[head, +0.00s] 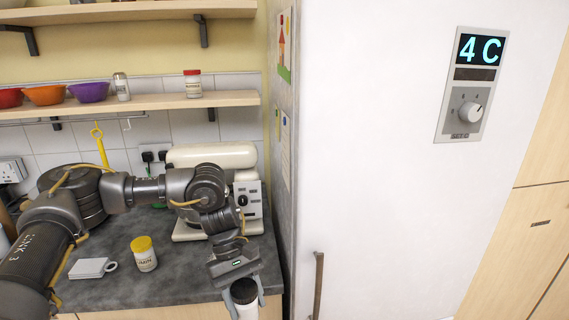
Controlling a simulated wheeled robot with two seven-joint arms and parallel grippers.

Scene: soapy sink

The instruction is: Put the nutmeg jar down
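My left gripper (246,294) is at the lower middle, pointing down, with its fingers on both sides of a white jar with a black lid. I take this jar to be the nutmeg jar (247,313); its label cannot be read here. The jar looks upright, and its lower part is cut off by the bottom of the view. It overlaps the front edge of the dark worktop (190,287), and I cannot tell its height. My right gripper is not in view.
A yellow-lidded jar (146,258) and a white handled item (92,268) stand on the worktop. A cream mixer (212,156) is behind my arm. Bowls (45,95) and a red-lidded jar (193,86) are on the shelf. A white fridge (390,170) bounds the right.

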